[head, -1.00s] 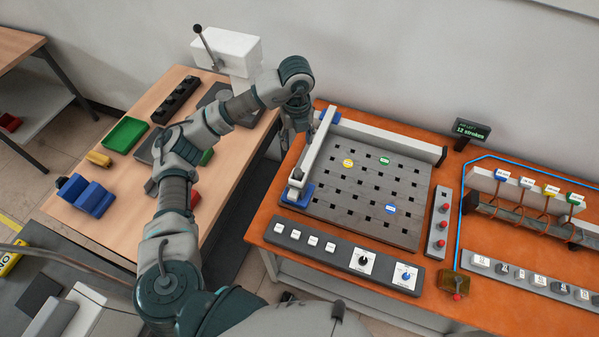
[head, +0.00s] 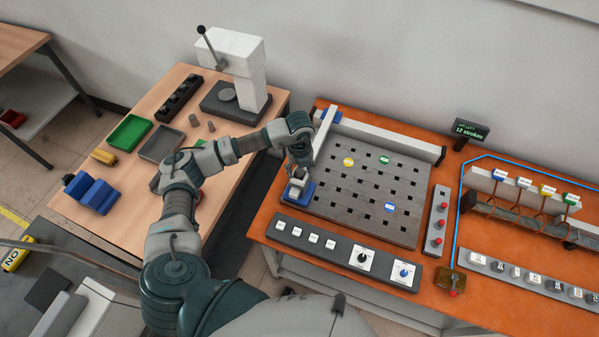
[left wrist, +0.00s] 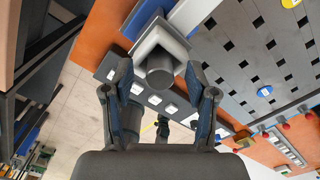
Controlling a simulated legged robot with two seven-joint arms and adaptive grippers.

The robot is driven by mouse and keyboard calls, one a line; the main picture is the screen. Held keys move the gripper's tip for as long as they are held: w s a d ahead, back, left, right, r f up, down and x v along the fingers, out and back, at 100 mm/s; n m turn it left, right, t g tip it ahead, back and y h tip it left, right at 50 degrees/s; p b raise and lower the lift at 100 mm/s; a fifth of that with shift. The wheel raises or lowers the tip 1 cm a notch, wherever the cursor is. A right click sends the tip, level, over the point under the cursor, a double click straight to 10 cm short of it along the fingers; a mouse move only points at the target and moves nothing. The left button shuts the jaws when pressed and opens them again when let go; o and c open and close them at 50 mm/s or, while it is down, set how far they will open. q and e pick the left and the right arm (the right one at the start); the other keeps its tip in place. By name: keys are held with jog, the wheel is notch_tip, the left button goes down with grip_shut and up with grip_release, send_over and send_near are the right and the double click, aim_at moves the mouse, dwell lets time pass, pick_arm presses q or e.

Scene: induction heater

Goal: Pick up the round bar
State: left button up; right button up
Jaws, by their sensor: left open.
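In the left wrist view a dark grey round cylinder (left wrist: 160,72), which looks like the round bar, shows end-on at a pale square block (left wrist: 158,38) on a blue base. My left gripper (left wrist: 157,82) is open, its fingers on either side of the cylinder; I cannot tell if they touch it. In the head view my left gripper (head: 299,170) is over the near end of the pale beam, above the blue base (head: 303,198). The arm and gripper largely hide the cylinder there. My right gripper is not in view.
A slotted dark plate (head: 375,190) with coloured discs lies right of the gripper. A button panel (head: 330,246) runs along the front. A gap separates the tables.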

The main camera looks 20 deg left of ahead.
pick_arm(q)
grip_shut()
jog(key=shift+r, duration=0.15)
